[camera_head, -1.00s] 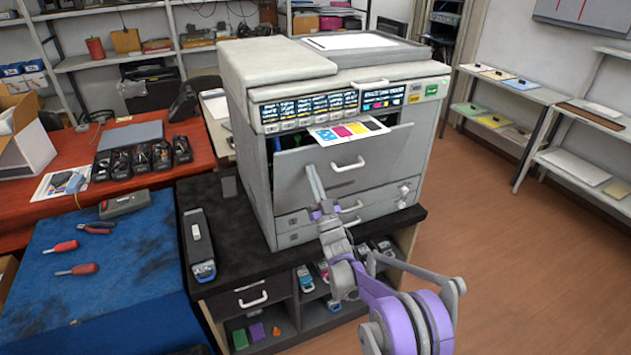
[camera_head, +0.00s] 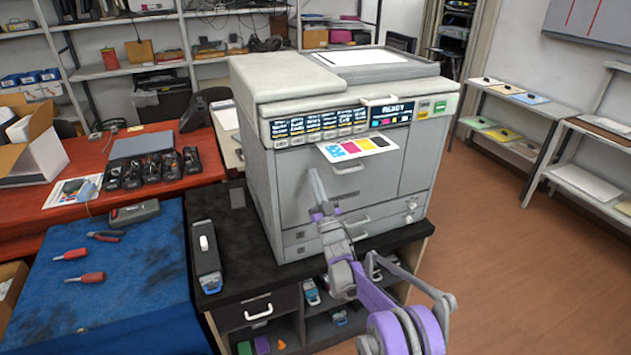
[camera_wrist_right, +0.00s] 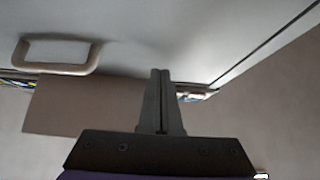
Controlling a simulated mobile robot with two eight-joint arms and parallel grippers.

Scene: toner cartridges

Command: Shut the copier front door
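The copier (camera_head: 258,190) stands on a dark cabinet. Its grey front door (camera_head: 375,185) is upright and looks flush with the body in the head view. The door's handle (camera_head: 348,168) is near its top edge, under the colour sheet; it also shows in the wrist view (camera_wrist_right: 57,70). My right gripper (camera_head: 315,180) is in front of the left part of the door, pointing up along it. In the wrist view its two fingers (camera_wrist_right: 160,76) are together with nothing between them, close to the door face; contact cannot be told. My left gripper is not in view.
A colour-striped sheet (camera_head: 357,147) sticks out above the door. The copier display (camera_head: 391,114) reads READY. A black cartridge (camera_head: 206,258) lies on the cabinet top left of the copier. A blue mat (camera_head: 140,270) with tools is further left. The floor at right is clear.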

